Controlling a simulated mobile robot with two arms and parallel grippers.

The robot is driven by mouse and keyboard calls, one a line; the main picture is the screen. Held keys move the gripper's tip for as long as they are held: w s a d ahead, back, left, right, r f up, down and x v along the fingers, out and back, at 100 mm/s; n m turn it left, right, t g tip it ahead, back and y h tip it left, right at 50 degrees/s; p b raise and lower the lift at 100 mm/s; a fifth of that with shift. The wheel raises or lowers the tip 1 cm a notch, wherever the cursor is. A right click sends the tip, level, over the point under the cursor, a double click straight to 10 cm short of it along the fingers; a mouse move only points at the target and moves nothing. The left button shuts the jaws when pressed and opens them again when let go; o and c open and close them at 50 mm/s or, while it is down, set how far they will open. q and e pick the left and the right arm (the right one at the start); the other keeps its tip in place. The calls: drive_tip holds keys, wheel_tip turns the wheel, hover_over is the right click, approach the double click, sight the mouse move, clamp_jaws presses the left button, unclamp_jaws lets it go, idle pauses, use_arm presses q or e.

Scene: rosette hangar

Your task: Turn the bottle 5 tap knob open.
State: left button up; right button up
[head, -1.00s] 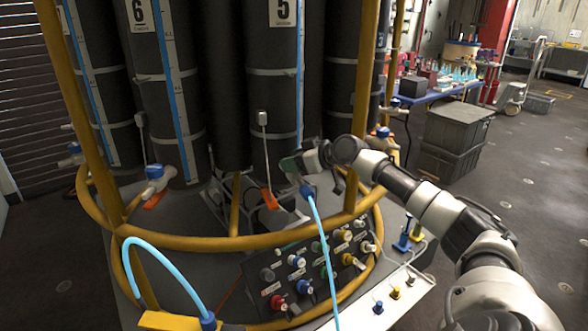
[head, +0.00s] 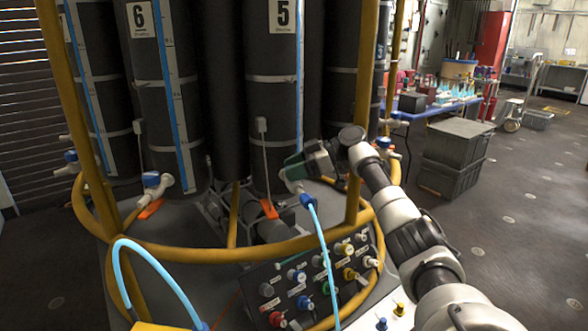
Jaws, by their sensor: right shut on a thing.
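Bottle 5 (head: 273,105) is a tall dark cylinder with a "5" label, a blue level strip and a grey band. Its tap (head: 291,183) is white and sits low on the bottle's right side, with a light blue hose (head: 318,232) hanging from a blue fitting (head: 306,200). My right gripper (head: 294,165) reaches in from the right and is shut at the tap, on its knob. The knob is hidden by the jaws, so its angle cannot be told. My left gripper is not in view.
A yellow ring rail (head: 220,254) and upright post (head: 362,110) stand close to my right arm. Below is a panel of coloured knobs (head: 318,275). Bottle 6 (head: 158,95) with a blue-knobbed tap (head: 152,180) is left.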

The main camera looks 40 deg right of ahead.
idle(0.4)
drive_tip(key=o, duration=0.9)
drive_tip(key=shift+r, duration=0.1)
drive_tip(key=shift+r, duration=0.35)
wheel_tip(320, 180, up, 3)
drive_tip(key=shift+f, duration=0.1)
drive_tip(key=s+d+r+b, duration=0.1)
drive_tip(key=s+r, duration=0.1)
drive_tip(key=s, duration=0.1)
drive_tip(key=s+d+r+b, duration=0.1)
drive_tip(key=s+r, duration=0.2)
drive_tip(key=s, duration=0.1)
drive_tip(key=s+d+r, duration=0.1)
drive_tip(key=s+r, duration=0.1)
drive_tip(key=s, duration=0.2)
drive_tip(key=shift+d+r+b, duration=0.15)
drive_tip(key=shift+d+b, duration=0.25)
